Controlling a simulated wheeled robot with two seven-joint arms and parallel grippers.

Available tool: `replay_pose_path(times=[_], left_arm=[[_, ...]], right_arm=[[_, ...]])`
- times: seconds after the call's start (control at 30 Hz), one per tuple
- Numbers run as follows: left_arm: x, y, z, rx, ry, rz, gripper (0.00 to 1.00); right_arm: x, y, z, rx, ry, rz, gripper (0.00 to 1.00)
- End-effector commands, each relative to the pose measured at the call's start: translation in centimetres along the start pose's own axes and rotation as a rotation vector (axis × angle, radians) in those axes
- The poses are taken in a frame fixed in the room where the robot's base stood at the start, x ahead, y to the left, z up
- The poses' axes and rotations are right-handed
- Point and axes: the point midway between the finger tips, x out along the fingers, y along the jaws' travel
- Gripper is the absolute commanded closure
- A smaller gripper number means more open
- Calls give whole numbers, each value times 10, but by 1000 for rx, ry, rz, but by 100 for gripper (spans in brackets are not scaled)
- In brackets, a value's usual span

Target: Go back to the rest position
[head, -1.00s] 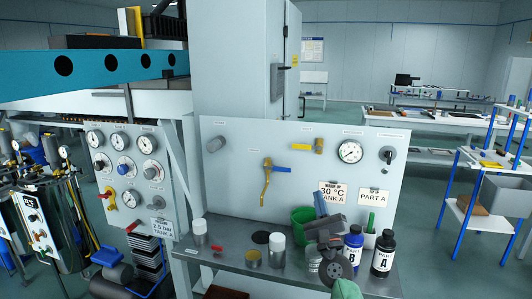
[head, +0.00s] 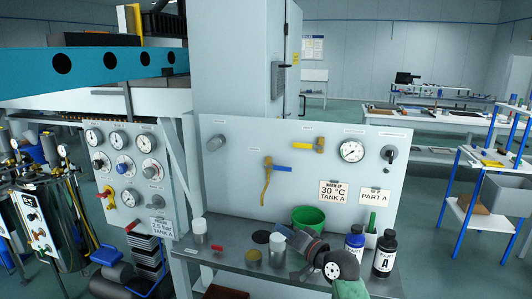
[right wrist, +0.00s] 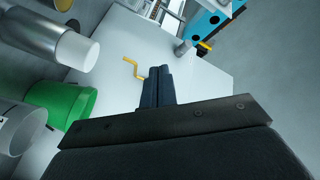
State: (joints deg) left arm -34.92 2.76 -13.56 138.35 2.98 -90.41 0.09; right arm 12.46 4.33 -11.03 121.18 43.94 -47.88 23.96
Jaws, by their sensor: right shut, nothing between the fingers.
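My right gripper (head: 287,232) is low over the right part of the grey bench (head: 232,258), in front of the green bucket (head: 308,216). It points to the left and is empty. In the right wrist view its two dark fingers (right wrist: 158,84) are pressed together, with the pale panel and a yellow lever (right wrist: 131,68) beyond them. My left gripper is not in view.
The upright panel (head: 230,170) carries a yellow lever valve (head: 266,180) and a gauge (head: 351,152). Bottles B (head: 354,246) and A (head: 384,254) stand close right of my arm.

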Motion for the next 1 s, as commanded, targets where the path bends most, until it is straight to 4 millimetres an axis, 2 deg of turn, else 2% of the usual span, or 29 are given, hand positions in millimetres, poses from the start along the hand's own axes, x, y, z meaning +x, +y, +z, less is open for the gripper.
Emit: replay_pose_path(times=[0.17,0.27,0.3,0.5,0.7,0.87,1.0], left_arm=[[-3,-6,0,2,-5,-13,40],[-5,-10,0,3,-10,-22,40],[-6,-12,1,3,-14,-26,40],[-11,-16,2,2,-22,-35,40],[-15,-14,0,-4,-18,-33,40],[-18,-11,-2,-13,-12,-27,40],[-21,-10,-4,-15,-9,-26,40]], right_arm=[[-35,31,48,-326,-211,237,100],[-72,58,82,-461,-356,385,100],[-89,68,97,-500,-415,442,100],[-169,101,159,-551,-627,655,100],[-233,113,210,-510,-730,776,100],[-275,115,252,-469,-790,814,100],[-310,114,294,-416,-861,822,100]])
